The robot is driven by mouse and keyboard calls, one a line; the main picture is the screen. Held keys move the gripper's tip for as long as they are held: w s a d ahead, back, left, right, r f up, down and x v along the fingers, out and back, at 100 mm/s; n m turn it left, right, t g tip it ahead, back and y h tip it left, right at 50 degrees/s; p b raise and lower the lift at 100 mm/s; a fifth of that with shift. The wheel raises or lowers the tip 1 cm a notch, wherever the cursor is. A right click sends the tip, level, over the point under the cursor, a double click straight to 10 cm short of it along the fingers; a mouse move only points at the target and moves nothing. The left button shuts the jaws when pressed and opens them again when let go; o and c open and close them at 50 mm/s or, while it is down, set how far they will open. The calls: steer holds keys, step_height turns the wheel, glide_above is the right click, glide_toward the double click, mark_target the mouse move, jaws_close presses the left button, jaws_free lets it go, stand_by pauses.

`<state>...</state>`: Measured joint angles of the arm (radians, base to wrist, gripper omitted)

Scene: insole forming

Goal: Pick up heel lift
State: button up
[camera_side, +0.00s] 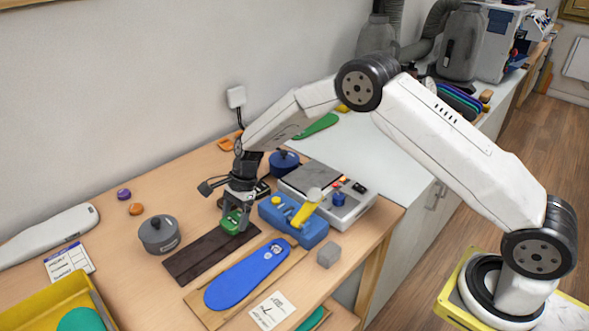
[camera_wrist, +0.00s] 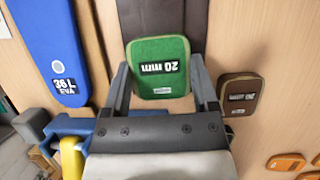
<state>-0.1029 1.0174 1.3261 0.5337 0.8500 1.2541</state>
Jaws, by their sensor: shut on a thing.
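The heel lift is a green pad labelled "20 mm" (camera_wrist: 162,50), and it also shows in the side view (camera_side: 231,222). My gripper (camera_wrist: 160,74) is shut on it, with one finger along each side edge. In the side view my gripper (camera_side: 238,214) points down at the far end of a dark brown strip (camera_side: 193,260). The green pad is at or just over this strip; I cannot tell whether it touches. A smaller brown labelled pad (camera_wrist: 240,93) lies to the right in the wrist view, outside my fingers.
A blue insole (camera_side: 246,275) lies on a board in front. A blue tool with a yellow lever (camera_side: 293,220) stands close right of my gripper. A grey pot (camera_side: 159,236), blue pot (camera_side: 284,163), grey block (camera_side: 328,255) and control box (camera_side: 345,205) are around it.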

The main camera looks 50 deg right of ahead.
steer(key=s+d+r, duration=0.2)
steer(key=s+r, duration=0.9)
steer(key=s, duration=0.2)
steer(key=shift+s+d, duration=0.3)
steer(key=shift+s, duration=0.1)
steer(key=shift+r, duration=0.1)
stand_by(0.4)
steer(key=s+d+r+m+t, duration=0.1)
steer(key=d+m, duration=0.3)
steer(key=d, duration=0.6)
steer(key=s+d+r+m+t+h, duration=0.1)
steer(key=d+m, duration=0.4)
steer(key=d, duration=0.5)
step_height(320, 180, up, 2)
steer(key=shift+s+d+r+m+t, duration=0.15)
steer(key=shift+s+d+m+t, duration=0.2)
steer(key=shift+t, duration=0.45)
steer(key=shift+w, duration=0.15)
